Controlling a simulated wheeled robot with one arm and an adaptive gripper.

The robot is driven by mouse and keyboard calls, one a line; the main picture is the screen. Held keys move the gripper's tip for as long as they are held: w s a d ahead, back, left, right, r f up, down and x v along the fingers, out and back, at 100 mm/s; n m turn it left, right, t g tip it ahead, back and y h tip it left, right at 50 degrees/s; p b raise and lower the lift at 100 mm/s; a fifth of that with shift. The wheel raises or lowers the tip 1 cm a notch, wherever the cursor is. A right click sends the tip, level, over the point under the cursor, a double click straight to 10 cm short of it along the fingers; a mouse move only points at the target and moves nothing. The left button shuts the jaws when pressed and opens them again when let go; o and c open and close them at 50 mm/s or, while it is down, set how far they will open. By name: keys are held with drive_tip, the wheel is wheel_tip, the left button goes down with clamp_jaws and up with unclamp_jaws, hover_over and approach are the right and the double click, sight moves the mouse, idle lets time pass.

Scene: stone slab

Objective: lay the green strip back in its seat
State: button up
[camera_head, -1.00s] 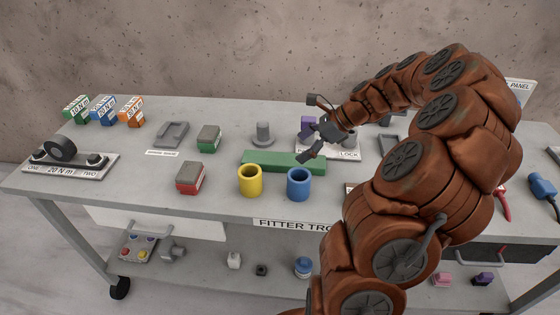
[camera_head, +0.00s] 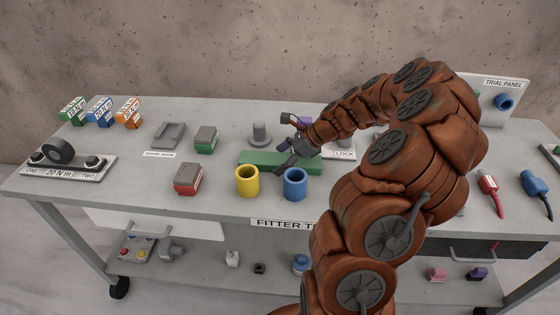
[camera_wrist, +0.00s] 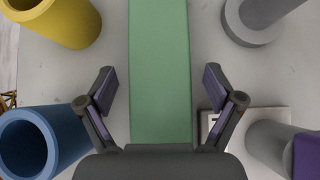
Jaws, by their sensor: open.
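The green strip (camera_head: 262,160) lies flat on the slab top, behind the yellow and blue cups. In the wrist view the green strip (camera_wrist: 160,60) runs up the middle of the picture, between my open fingers. My gripper (camera_head: 290,160) is over the right part of the strip; in the wrist view my gripper (camera_wrist: 160,95) has one finger on each side of it, apart from it. I cannot tell the exact height of the fingertips. I cannot identify the strip's seat; my arm hides part of the table to the right.
The yellow cup (camera_head: 247,182) and blue cup (camera_head: 295,185) stand just in front of the strip. A grey post on a round base (camera_head: 260,136) stands behind it. The LOCK plate (camera_head: 345,154) is at its right. Red and green blocks (camera_head: 188,180) sit to the left.

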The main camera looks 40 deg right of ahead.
clamp_jaws()
idle(0.8)
